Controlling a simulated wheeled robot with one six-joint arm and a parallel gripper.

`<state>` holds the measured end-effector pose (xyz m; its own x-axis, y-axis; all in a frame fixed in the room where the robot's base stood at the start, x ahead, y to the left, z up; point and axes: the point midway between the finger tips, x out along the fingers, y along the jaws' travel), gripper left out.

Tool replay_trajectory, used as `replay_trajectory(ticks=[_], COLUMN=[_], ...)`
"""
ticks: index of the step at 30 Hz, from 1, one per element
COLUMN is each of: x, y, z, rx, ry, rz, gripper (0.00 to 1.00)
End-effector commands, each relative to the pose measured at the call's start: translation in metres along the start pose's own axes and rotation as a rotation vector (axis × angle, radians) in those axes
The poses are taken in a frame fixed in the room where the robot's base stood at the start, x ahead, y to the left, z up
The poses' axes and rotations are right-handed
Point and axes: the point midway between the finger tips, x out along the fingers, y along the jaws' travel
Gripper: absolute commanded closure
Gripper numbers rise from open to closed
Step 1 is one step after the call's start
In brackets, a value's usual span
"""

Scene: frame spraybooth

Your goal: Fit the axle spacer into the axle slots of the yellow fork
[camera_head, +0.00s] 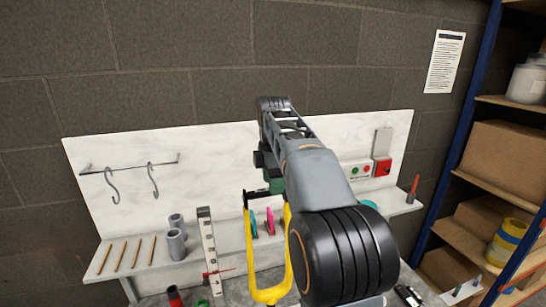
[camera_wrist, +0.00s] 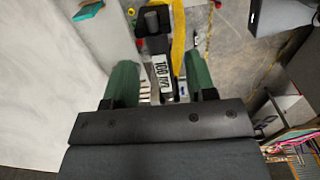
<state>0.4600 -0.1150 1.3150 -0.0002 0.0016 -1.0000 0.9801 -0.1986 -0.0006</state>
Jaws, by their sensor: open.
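The yellow fork (camera_head: 270,294) hangs upright in the head view, a U shape with its open end up, just left of my arm. Part of the yellow fork (camera_wrist: 178,40) also shows in the wrist view, beyond my fingers. My gripper (camera_wrist: 160,70) is open. Its two green fingers stand either side of a dark part with a white printed label (camera_wrist: 161,72), apart from it as far as I can tell. In the head view my arm hides most of the gripper (camera_head: 272,183). I cannot identify the axle spacer for sure, and the axle slots are not clear.
Grey tubes (camera_head: 176,244), wooden rods (camera_head: 118,254) and an upright perforated strip (camera_head: 209,252) stand at left. Two hooks (camera_head: 153,181) hang from a rail on the white back panel (camera_head: 200,150). A red switch box (camera_head: 382,168) and shelving (camera_head: 490,135) are at right.

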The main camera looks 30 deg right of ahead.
Motion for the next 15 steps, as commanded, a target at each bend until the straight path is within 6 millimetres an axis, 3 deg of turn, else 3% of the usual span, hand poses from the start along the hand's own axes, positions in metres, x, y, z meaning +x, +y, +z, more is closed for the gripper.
replay_trajectory(ticks=[9,15], x=[-0.068,-0.1], y=[0.001,0.0], z=[0.0,0.0], rx=[0.0,0.0], ry=[0.0,0.0], rz=[0.003,0.002], gripper=[0.49,0.49])
